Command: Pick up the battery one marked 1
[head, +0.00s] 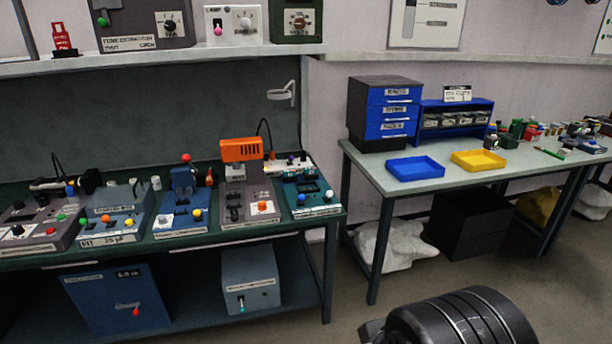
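I cannot make out a battery marked 1 in the head view. Several small green, red, yellow and dark items (530,130) stand at the far right of the right-hand table, too small to identify or read. A battery may be among them, but I cannot tell. My gripper is not in view. A black ribbed rounded part, apparently of my own arm, shows at the bottom right edge.
The right-hand table (440,180) holds a blue drawer cabinet (390,128), a blue tray (415,168), a yellow tray (479,160) and a blue rack (455,122). The left bench (290,227) carries several control boxes. Open floor (345,322) lies in front.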

